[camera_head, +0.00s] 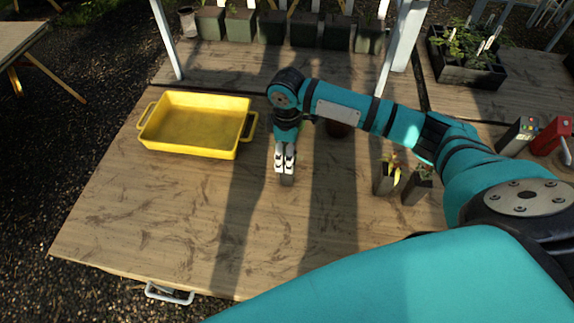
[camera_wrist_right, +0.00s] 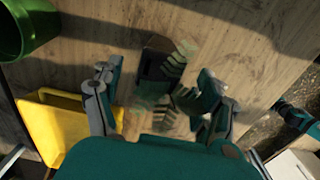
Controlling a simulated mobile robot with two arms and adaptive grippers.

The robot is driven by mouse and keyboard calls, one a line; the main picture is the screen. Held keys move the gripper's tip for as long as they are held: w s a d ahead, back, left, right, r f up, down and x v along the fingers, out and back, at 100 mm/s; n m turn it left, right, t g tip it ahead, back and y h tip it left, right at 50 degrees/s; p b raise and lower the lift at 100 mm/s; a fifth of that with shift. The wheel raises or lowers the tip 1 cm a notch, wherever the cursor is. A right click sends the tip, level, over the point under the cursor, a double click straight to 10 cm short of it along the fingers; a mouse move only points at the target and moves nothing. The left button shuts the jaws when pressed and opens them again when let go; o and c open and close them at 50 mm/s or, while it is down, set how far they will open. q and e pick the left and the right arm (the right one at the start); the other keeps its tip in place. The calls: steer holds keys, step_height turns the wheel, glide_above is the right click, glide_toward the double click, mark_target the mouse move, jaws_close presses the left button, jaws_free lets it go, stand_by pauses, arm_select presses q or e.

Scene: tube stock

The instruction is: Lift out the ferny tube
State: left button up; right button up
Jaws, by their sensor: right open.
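A dark square tube with ferny green fronds (camera_wrist_right: 152,66) stands between the fingers of my right gripper (camera_wrist_right: 156,76) in the right wrist view. Its fronds spread toward the camera and the right finger. My right gripper is open around it, with a finger on each side and gaps to the tube. My left gripper is not in view.
A yellow tray (camera_head: 190,151), empty, lies left of the gripper. Two dark tubes, one with yellowish leaves (camera_head: 382,180) and one with green leaves (camera_head: 416,192), stand to the right. A green pot (camera_wrist_right: 28,25) shows in the wrist view. The front left of the table (camera_head: 165,225) is clear.

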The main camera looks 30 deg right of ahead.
steer(key=shift+f, duration=1.35)
jaws_close()
